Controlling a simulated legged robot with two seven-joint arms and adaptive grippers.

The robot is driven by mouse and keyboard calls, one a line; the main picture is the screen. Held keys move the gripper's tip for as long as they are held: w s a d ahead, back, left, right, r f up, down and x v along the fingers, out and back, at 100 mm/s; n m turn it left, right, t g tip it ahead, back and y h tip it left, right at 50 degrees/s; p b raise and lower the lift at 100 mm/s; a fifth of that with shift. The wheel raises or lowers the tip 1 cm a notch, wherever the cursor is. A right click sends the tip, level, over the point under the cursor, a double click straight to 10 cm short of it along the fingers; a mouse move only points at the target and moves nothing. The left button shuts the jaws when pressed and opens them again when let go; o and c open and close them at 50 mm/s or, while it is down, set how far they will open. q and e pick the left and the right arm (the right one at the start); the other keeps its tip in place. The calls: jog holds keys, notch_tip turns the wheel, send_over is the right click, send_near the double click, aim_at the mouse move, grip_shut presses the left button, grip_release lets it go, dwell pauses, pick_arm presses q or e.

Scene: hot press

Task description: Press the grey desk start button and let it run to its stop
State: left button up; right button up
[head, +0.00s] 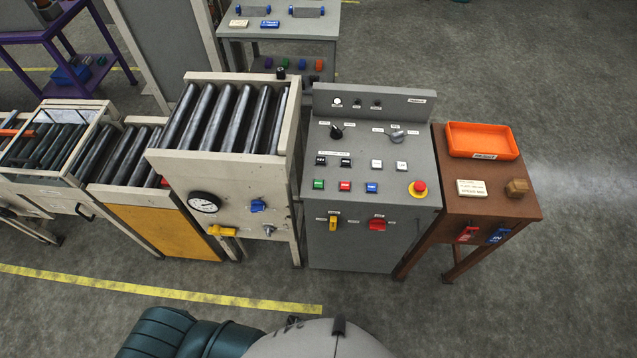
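The grey control desk (360,240) stands right of the middle in the head view. Its sloped top carries a lower row of small buttons: a green one (319,184), a red one (345,186) and a blue one (371,188). Above them sit two black buttons and two white buttons (377,164). Their labels are too small to read, so I cannot tell which one is marked start. A red mushroom button on a yellow ring (419,188) is at the desk's right edge. Neither of my grippers shows in the view.
A roller conveyor with a gauge panel (204,202) adjoins the desk on the left. A brown table (470,215) with an orange tray (482,140) stands close on the right. Bare floor lies in front, crossed by a yellow line (160,289).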

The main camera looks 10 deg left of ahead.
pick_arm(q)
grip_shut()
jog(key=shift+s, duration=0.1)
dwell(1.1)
